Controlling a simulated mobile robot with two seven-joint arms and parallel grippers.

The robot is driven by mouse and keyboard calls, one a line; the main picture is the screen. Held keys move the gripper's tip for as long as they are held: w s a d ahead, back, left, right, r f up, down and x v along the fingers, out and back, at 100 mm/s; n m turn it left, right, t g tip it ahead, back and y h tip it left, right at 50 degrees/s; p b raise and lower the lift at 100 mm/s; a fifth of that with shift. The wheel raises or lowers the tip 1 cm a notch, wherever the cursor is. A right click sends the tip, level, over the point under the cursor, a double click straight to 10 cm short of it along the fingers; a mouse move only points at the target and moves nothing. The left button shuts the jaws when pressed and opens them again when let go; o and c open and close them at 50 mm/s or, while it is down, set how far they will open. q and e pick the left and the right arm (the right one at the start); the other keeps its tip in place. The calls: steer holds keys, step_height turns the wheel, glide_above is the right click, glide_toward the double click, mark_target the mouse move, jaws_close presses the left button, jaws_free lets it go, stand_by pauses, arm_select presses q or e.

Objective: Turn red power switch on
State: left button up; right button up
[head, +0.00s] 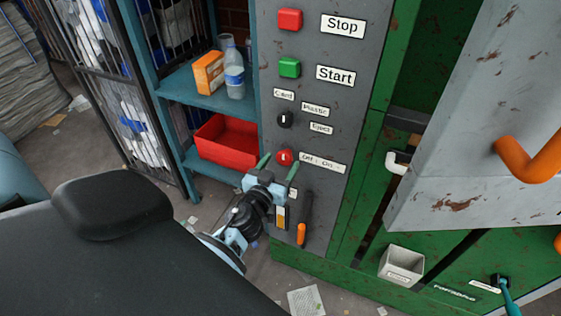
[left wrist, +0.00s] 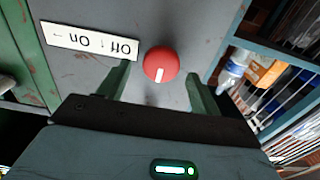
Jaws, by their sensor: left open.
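The red power switch (head: 284,157) is a round knob on the grey control panel (head: 340,95), beside a white "Off / On" label (head: 323,162). In the left wrist view the red knob (left wrist: 161,65) has a white mark on its face, and its label (left wrist: 90,41) appears upside down. My left gripper (head: 278,166) is open. Its two green fingers (left wrist: 161,85) stand one on each side of the knob, apart from it in the wrist view. I cannot tell how far the fingertips are from the panel. My right gripper is not in view.
A red Stop button (head: 290,19), a green Start button (head: 289,67) and a black knob (head: 285,120) sit above on the panel. An orange-tipped lever (head: 302,230) is below. A teal shelf (head: 215,99) stands left. A grey door (head: 460,120) is at right.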

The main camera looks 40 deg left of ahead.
arm_select(q)
steer(key=shift+w+a, duration=0.15)
steer(key=shift+w, duration=0.4)
steer(key=c, duration=0.9)
steer(key=shift+c, duration=0.2)
